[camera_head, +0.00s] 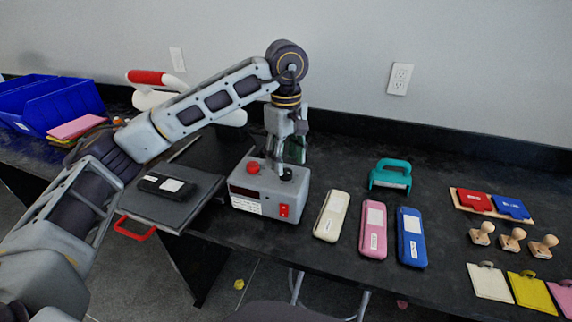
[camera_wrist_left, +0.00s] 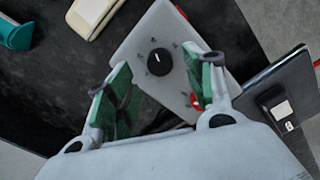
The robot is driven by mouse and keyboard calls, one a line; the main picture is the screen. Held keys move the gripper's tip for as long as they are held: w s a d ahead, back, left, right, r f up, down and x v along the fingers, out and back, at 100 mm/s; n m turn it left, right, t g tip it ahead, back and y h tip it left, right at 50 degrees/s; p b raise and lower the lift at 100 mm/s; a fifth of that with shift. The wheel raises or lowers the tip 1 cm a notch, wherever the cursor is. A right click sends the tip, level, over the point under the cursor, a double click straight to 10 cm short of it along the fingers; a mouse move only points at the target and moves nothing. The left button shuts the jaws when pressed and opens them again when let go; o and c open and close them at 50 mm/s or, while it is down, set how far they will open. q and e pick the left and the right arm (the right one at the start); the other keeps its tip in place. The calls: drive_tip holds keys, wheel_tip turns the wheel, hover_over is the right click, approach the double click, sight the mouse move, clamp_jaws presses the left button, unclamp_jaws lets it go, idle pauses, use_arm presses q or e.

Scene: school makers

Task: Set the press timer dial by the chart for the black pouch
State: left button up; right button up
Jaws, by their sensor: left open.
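The grey press timer box (camera_head: 266,205) stands on the black table, with a red button (camera_head: 253,167), a red switch (camera_head: 284,210) and a white label (camera_head: 246,205) whose print is too small to read. Its black dial (camera_head: 286,175) is on top; in the left wrist view the dial (camera_wrist_left: 159,62) has a light mark and small ticks around it. My left gripper (camera_head: 291,158) points down above the dial; in the wrist view its green-padded fingers are open on either side, apart from it. The black pouch (camera_head: 160,186) lies on the dark press plate (camera_head: 150,207). My right gripper is not in view.
Cream (camera_head: 331,215), pink (camera_head: 373,230) and blue (camera_head: 411,238) pouches lie right of the box. Behind them is a teal-handled tool (camera_head: 391,174). A press lever with a red grip (camera_head: 146,77) rises behind my arm. Blue bins (camera_head: 45,100) stand far left.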

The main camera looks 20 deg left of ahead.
sight(286, 171)
use_arm(q)
wheel_tip(286, 171, up, 9)
drive_tip(key=shift+f, duration=0.2)
idle(0.6)
idle(0.4)
